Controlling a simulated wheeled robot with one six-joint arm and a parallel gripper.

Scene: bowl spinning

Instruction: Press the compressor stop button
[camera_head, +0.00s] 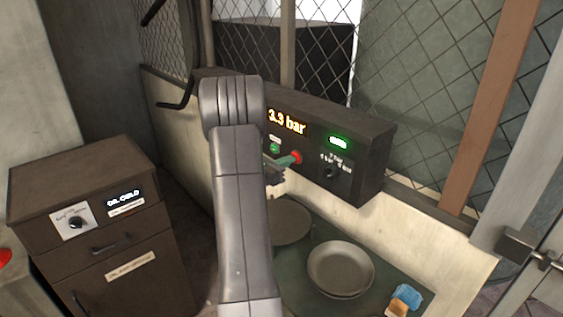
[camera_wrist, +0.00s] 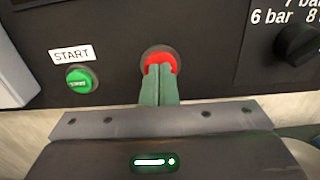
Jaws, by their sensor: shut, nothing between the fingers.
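The red stop button (camera_wrist: 159,57) is on the dark compressor panel, straight in front of my gripper in the wrist view. My gripper (camera_wrist: 159,72) is shut, with its green fingers together and their tips overlapping the red button. Whether the tips touch it or stand just short, I cannot tell. In the head view the green fingers (camera_head: 289,161) point at the red button (camera_head: 297,157). The green start button (camera_wrist: 79,80) sits to the left under a START label, and in the head view (camera_head: 274,147) too. The panel display (camera_head: 287,122) reads 3.3 bar.
A pressure knob (camera_wrist: 299,45) is right of the red button. Below the panel, a pale bowl (camera_head: 340,268) and a plate (camera_head: 288,222) rest on a dark green surface with a blue and orange item (camera_head: 404,300). A brown cabinet (camera_head: 90,215) stands left. Wire mesh rises behind.

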